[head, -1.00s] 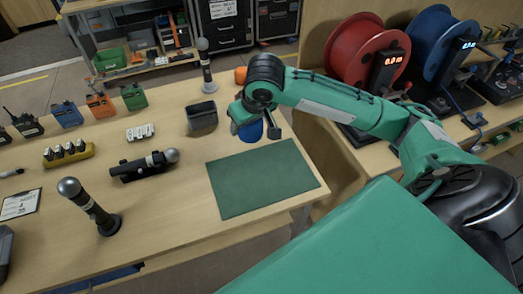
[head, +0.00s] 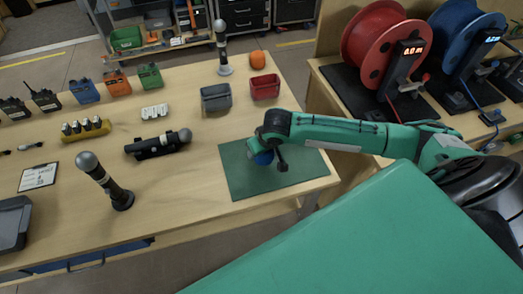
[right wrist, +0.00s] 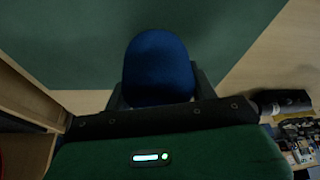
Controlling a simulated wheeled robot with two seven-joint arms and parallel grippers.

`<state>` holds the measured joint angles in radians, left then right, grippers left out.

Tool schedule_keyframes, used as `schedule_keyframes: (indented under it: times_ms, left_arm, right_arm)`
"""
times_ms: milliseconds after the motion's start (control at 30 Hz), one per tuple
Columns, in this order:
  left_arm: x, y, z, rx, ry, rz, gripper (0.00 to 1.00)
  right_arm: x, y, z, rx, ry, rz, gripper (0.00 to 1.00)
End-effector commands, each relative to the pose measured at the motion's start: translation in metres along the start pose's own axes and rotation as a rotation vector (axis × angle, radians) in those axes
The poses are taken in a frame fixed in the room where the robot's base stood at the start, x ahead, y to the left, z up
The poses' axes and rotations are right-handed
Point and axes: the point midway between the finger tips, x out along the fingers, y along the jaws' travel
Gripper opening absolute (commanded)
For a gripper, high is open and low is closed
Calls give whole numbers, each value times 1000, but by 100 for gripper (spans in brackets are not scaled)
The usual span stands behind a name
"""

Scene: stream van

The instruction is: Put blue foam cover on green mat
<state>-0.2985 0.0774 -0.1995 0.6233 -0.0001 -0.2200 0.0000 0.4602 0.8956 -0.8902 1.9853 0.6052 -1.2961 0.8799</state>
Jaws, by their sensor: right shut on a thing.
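The blue foam cover (right wrist: 157,62) is a rounded blue piece between the fingers of my right gripper (right wrist: 158,88). In the head view the cover (head: 264,158) shows as a small blue patch under my right gripper (head: 268,161), which hides most of it. The gripper is shut on the cover over the upper middle of the green mat (head: 300,181). The mat lies flat at the table's right end. I cannot tell whether the cover touches the mat. My left gripper is not in view.
A grey bin (head: 216,98) and a red bin (head: 265,87) stand beyond the mat. Microphones, one lying in a black holder (head: 158,146) and one upright (head: 104,182), are to the left. The wooden table (head: 190,200) is clear just left of the mat.

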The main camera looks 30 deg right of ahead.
Motion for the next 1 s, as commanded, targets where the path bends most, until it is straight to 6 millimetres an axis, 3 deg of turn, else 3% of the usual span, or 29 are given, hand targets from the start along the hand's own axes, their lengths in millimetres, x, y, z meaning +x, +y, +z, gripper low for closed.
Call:
schedule_keyframes:
  times_ms: [100, 467, 500, 567, 867, 1000]
  left_arm:
    - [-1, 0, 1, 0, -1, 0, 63]
    - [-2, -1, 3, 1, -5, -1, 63]
    - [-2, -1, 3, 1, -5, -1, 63]
    - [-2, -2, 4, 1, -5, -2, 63]
    - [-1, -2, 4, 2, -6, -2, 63]
    - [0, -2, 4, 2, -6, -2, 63]
  right_arm:
    - [13, 0, 6, 0, -1, 1, 30]
    - [16, 0, 7, 0, -1, 1, 30]
    - [16, 0, 7, -1, 0, 1, 65]
    - [16, 0, 6, -1, 0, 1, 77]
    - [15, 0, 6, -1, 1, 1, 79]
    - [5, 0, 5, -1, 2, -1, 79]
